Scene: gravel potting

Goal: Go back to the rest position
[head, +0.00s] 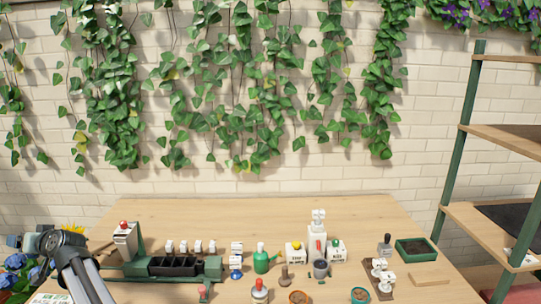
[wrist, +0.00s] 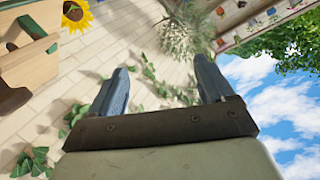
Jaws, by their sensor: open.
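My gripper (wrist: 160,64) shows in the wrist view with its two blue-grey fingers wide apart. Nothing is between them; behind the gap are a pale brick wall and some ivy leaves. The wrist view is tilted, with sky at the right. In the head view, part of my arm shows at the lower left edge, beside the table's left end. I cannot make out the fingers there. The wooden table (head: 250,212) lies ahead, with its objects standing apart from my arm.
The table's front holds a dark tray (head: 172,266), a green bottle (head: 261,258), a white dispenser (head: 317,236), terracotta pots (head: 299,297) and a green planter box (head: 416,251). Its back half is clear. A shelf rack (head: 459,150) stands right. Blue flowers (head: 14,275) are near my arm.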

